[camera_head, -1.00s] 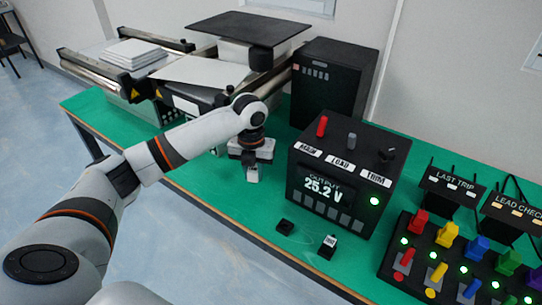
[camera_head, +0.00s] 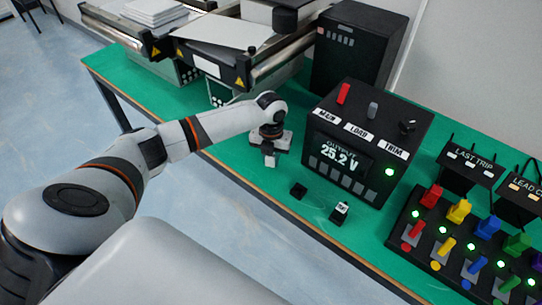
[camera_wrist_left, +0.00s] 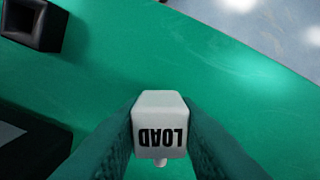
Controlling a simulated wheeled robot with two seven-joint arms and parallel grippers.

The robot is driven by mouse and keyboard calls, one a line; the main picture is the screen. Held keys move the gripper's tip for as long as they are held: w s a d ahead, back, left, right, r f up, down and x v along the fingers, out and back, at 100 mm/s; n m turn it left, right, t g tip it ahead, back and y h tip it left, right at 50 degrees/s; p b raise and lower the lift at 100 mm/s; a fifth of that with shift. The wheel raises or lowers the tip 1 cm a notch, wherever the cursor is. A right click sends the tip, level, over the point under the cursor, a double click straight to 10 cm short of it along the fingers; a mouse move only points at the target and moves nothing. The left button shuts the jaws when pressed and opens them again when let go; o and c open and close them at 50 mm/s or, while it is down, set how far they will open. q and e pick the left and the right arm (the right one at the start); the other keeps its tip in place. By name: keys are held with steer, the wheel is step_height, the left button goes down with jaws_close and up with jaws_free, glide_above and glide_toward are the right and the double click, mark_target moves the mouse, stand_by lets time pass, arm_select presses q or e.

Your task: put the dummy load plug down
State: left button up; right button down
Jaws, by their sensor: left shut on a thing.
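The dummy load plug (camera_wrist_left: 160,122) is a small white block marked LOAD with a short pin. In the left wrist view it sits between the two fingers of my left gripper (camera_wrist_left: 160,140), which is shut on it. In the head view my left gripper (camera_head: 271,155) points down over the green bench, left of the power supply box, with the white plug (camera_head: 270,161) at its tips. I cannot tell whether the plug touches the bench. My right gripper does not show.
The black power supply (camera_head: 365,140) reads 25.2 V. A small black open socket (camera_head: 298,190) and a black-and-white block (camera_head: 340,212) stand on the green bench (camera_head: 225,130). A panel of coloured plugs (camera_head: 470,240) is at right. Conveyors (camera_head: 200,50) stand at the back left.

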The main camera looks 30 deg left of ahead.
arm_select(q)
steer(key=o, duration=1)
steer(key=shift+f, duration=0.1)
step_height(320, 180, up, 12)
steer(key=shift+r+b, duration=0.2)
steer(key=shift+b, duration=0.2)
